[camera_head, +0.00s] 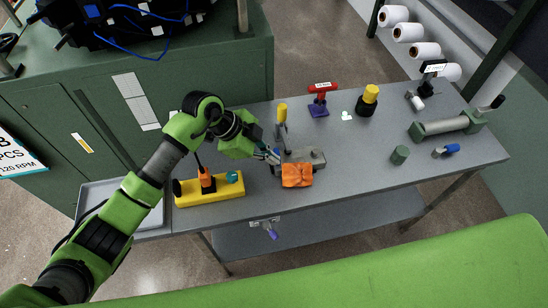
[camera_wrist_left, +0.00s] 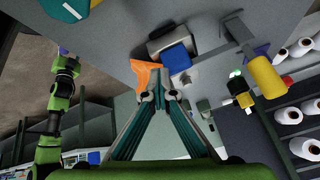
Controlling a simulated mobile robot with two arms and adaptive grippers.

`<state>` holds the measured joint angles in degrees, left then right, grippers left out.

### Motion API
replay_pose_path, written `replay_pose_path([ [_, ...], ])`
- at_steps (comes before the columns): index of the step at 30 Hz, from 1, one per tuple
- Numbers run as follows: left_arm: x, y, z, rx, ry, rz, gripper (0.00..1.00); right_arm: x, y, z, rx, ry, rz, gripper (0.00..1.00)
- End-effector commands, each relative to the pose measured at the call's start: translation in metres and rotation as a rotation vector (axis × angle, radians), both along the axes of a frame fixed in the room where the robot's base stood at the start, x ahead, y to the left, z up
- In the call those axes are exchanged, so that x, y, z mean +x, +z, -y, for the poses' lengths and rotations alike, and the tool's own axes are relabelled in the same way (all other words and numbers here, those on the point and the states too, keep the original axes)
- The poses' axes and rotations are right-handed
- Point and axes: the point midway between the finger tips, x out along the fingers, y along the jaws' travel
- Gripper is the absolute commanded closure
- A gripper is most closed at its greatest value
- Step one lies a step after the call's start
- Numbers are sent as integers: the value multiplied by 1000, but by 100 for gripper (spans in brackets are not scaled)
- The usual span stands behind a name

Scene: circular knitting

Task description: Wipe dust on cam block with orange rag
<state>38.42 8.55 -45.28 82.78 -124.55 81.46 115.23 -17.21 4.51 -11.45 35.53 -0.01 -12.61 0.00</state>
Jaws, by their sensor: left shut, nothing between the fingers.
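The orange rag (camera_head: 297,175) is a crumpled patch at the front edge of the grey cam block (camera_head: 318,158) on the bench. Whether it rests on the block or against its front I cannot tell. My left gripper (camera_head: 273,157) is just left of the rag, close to the block, shut with nothing in it. In the left wrist view the shut fingertips (camera_wrist_left: 159,97) are by the lower end of the rag (camera_wrist_left: 147,76). Dust on the block is too small to make out. A green arm, seemingly my right, shows at the wrist view's left; its gripper (camera_wrist_left: 66,62) is unclear.
A yellow tool block (camera_head: 210,192) stands left of the rag. A yellow-handled tool (camera_head: 282,115) rises behind the cam block. A red and purple tool (camera_head: 319,100), yellow-capped tool (camera_head: 369,98), green cylinder (camera_head: 400,154) and roller (camera_head: 445,126) stand to the right. The bench front right is clear.

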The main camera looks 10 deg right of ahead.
Motion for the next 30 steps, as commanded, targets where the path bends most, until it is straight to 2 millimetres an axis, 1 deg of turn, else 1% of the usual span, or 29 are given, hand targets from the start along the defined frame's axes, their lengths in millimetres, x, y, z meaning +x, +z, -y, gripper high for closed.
replay_pose_path([
  [1, 1, 1, 4, -10, 0, 6, 99, 0, 0, 0, 0, 0, 0, 60],
  [2, 1, 2, 4, -10, 0, 6, 94, 0, 0, 0, 0, 0, 0, 60],
  [18, -1, 1, 4, -9, -1, 2, 94, 0, 0, 0, 0, 0, 0, 60],
  [30, 0, 6, 3, -7, -1, 2, 94, 0, 8, 1, -1, 0, 0, 60],
])
